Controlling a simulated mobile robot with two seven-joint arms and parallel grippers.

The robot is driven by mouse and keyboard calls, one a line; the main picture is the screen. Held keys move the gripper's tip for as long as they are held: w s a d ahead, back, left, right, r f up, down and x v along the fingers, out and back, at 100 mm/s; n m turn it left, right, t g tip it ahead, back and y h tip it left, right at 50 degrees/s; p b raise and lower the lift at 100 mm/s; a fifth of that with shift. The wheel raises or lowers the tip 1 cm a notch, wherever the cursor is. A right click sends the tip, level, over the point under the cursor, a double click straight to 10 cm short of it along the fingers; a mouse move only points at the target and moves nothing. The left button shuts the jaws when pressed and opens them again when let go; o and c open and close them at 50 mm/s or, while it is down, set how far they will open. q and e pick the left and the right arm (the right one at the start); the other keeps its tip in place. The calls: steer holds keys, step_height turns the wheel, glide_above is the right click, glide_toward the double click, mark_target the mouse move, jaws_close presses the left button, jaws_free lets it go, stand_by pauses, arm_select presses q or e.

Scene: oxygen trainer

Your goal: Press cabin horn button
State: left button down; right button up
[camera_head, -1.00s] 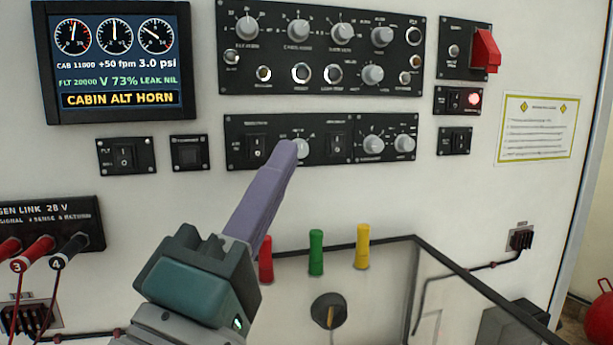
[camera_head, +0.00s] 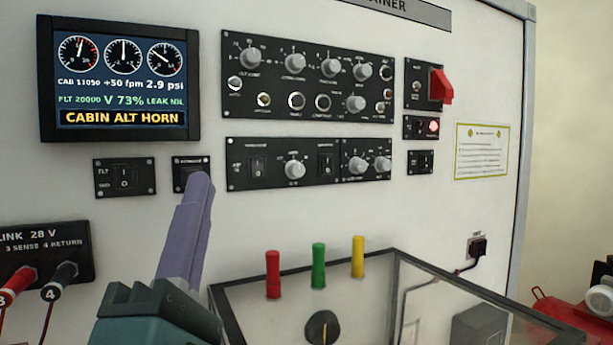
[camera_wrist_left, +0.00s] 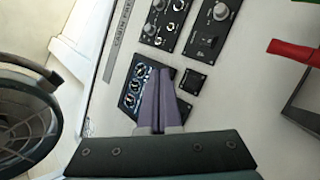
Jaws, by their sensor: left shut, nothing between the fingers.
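A small square black panel with a dark push button (camera_head: 190,176) sits on the white wall below the display. Its tiny label is too small to read surely, so I cannot confirm that it is the cabin horn button. The display (camera_head: 118,80) reads "CABIN ALT HORN". My left gripper (camera_head: 201,178) is shut and empty, its purple fingertips overlapping the button panel's lower right in the head view. In the left wrist view the fingertips (camera_wrist_left: 158,72) appear left of the small square panel (camera_wrist_left: 193,82). I cannot tell whether they touch. My right gripper is not in view.
A switch panel (camera_head: 125,178) sits left of the button and a knob panel (camera_head: 310,185) right of it. A red guarded switch (camera_head: 441,87) is at upper right.

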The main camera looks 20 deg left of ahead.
arm_select(q)
steer(key=w+a+b, duration=0.1)
steer(key=w+a, duration=0.4)
steer(key=a, duration=0.1)
steer(key=shift+b, duration=0.3)
steer(key=shift+w+a, duration=0.1)
stand_by(1.8)
steer(key=shift+w+a, duration=0.2)
steer(key=shift+w+a+b, duration=0.3)
steer(key=shift+a+b, duration=0.05)
steer(key=shift+b, duration=0.15)
stand_by(0.7)
stand_by(0.3)
steer(key=shift+s+d, duration=0.6)
steer(key=shift+d, duration=0.05)
steer(key=shift+p, duration=0.3)
